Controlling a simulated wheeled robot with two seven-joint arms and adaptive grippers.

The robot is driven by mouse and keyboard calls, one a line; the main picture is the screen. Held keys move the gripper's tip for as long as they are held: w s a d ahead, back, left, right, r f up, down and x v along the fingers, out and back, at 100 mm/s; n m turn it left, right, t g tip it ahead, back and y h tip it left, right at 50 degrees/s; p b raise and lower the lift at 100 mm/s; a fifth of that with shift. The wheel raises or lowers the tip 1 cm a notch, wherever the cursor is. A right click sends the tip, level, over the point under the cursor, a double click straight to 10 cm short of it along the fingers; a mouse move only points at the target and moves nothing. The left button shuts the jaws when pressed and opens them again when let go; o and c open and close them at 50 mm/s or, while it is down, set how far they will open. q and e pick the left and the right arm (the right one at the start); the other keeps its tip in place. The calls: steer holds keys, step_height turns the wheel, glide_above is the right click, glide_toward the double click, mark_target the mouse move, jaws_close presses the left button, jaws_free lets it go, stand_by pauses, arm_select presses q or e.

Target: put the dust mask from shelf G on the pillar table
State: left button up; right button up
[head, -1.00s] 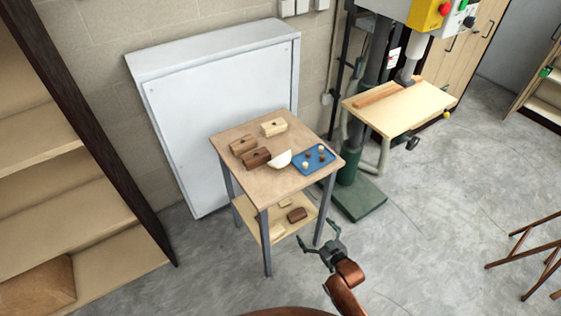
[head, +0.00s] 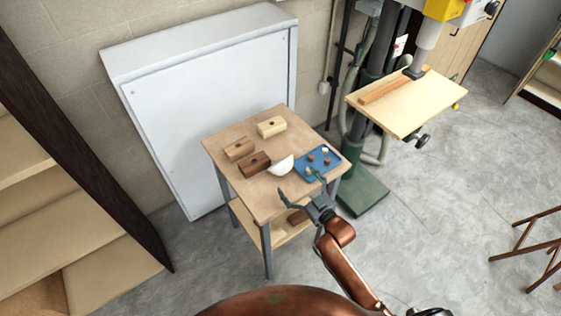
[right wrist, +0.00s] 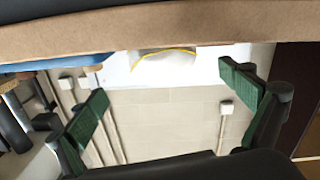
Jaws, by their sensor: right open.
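The dust mask (head: 281,165), a small white dome, lies on the wooden top of a small table (head: 222,141), left of a blue tray. In the right wrist view the white mask (right wrist: 165,62) shows with a yellow band, between and beyond the fingers, partly cut off by the table edge (right wrist: 200,22). My right gripper (head: 298,184) is open and empty at the table's front right edge, just short of the mask. Its green fingers also show spread in the right wrist view (right wrist: 164,85). The drill stand's pale table (head: 400,112) stands at the right. My left gripper is out of view.
A blue tray (head: 306,174) with several small knobs and several wooden blocks, one dark (head: 254,164), share the tabletop. A wood strip (head: 392,86) lies on the drill table. Shelves (head: 105,275) stand left and a white panel (head: 200,110) behind.

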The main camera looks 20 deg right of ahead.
mark_target(286, 169)
steer(key=x, duration=0.3)
steer(key=shift+a+r, duration=0.1)
steer(key=shift+a, duration=0.05)
steer(key=x, duration=0.3)
steer(key=shift+w+a, duration=0.1)
steer(key=shift+w, duration=0.1)
steer(key=c, duration=1.3)
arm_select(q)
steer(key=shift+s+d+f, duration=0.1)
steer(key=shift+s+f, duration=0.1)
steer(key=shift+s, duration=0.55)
